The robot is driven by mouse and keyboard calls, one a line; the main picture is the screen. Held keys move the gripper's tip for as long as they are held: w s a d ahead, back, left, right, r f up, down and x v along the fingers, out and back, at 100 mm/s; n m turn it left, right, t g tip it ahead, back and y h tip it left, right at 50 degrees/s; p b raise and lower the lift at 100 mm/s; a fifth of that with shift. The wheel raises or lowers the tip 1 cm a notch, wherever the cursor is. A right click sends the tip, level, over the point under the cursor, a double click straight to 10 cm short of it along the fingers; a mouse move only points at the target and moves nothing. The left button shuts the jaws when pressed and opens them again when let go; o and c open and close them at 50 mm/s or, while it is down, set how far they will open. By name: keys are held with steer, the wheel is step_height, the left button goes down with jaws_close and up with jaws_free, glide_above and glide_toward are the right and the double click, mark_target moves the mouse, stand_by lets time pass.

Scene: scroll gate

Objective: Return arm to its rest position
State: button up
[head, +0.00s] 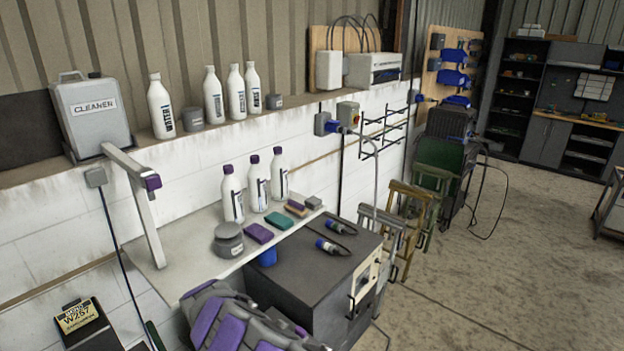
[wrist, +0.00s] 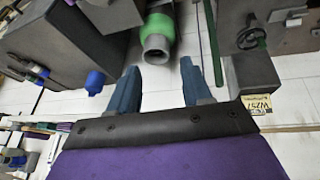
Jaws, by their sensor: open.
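My gripper (wrist: 158,68) shows in the wrist view, its two blue-grey fingers spread apart with nothing between their pads. The purple and dark cover of my own arm fills the bottom of that view. In the head view, my grey and purple arm (head: 235,322) is at the bottom centre, in front of the shelf and the dark cabinet. The gripper fingers cannot be made out there. A green and grey cylindrical part (wrist: 158,35) appears beyond the fingertips in the wrist view; whether it touches them cannot be told.
A light shelf (head: 190,262) with bottles and sponges runs along the white wall. A dark grey cabinet (head: 305,275) stands beside my arm. A box with a yellow W257 label (head: 75,318) is at lower left. Open concrete floor (head: 520,250) lies at right.

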steer(key=w+d+r+m+h+b, duration=0.2)
steer(key=w+d+r, duration=0.1)
steer(key=d, duration=0.6)
steer(key=w+d+r+m+h+b, duration=0.2)
steer(key=d+r, duration=0.2)
steer(key=d, duration=0.6)
steer(key=s+d+r+m+b, duration=0.1)
steer(key=s+d+r+b, duration=0.1)
steer(key=s+d, duration=0.35)
steer(key=s+d+r+m+g+h+b, duration=0.1)
steer(key=s+d+m+b, duration=0.1)
steer(key=d, duration=0.6)
steer(key=s+d+r+m+b, duration=0.1)
steer(key=s+d+r+b, duration=0.15)
steer(key=d, duration=0.35)
steer(key=s+d+f+m+g+b, duration=0.25)
steer(key=s+d, duration=0.25)
steer(key=s, duration=0.7)
steer(key=s+a+f+n+g+y+b, duration=0.1)
steer(key=s+f+b, duration=0.2)
steer(key=s, duration=0.8)
steer(key=s+f+n+g+y+b, duration=0.1)
steer(key=s+f, duration=0.5)
steer(key=s, duration=0.6)
steer(key=shift+s+a+f+g+y+b, duration=0.25)
steer(key=shift+a+g+y+b, duration=0.15)
steer(key=shift+b, duration=0.5)
